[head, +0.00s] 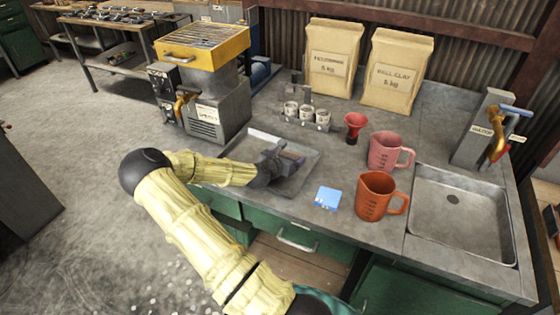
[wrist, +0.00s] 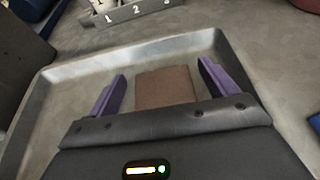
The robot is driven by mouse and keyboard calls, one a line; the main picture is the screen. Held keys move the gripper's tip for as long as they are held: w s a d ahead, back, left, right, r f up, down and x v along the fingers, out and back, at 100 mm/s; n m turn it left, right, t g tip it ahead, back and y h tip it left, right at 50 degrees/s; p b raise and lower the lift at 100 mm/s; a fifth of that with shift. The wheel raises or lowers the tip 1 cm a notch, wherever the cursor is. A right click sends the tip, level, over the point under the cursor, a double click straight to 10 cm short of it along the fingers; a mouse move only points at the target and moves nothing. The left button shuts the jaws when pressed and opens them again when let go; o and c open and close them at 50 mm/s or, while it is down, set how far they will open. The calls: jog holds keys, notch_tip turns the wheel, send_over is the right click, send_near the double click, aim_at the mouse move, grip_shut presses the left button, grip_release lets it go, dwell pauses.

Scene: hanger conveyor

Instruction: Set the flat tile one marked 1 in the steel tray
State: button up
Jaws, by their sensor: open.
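A flat brown tile (wrist: 166,85) shows in the wrist view, between the two purple fingers of my gripper (wrist: 163,70). It appears to lie on the floor of the steel tray (wrist: 85,75), inside its rim. The fingers stand apart with a gap on each side of the tile. No number shows on the tile's visible face, and its near end is hidden by my gripper body. In the head view my gripper (head: 288,160) is low over the steel tray (head: 240,143) and covers part of it.
A rack marked 1, 2, 3 (wrist: 135,12) holds small cups behind the tray. A red funnel (head: 355,125), a pink jug (head: 388,152), an orange jug (head: 377,197) and a blue card (head: 327,198) are to the right. A yellow-topped machine (head: 205,85) stands at left.

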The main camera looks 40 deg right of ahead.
jog(key=v, duration=1.2)
jog(key=shift+b, duration=0.35)
jog(key=shift+f, duration=0.1)
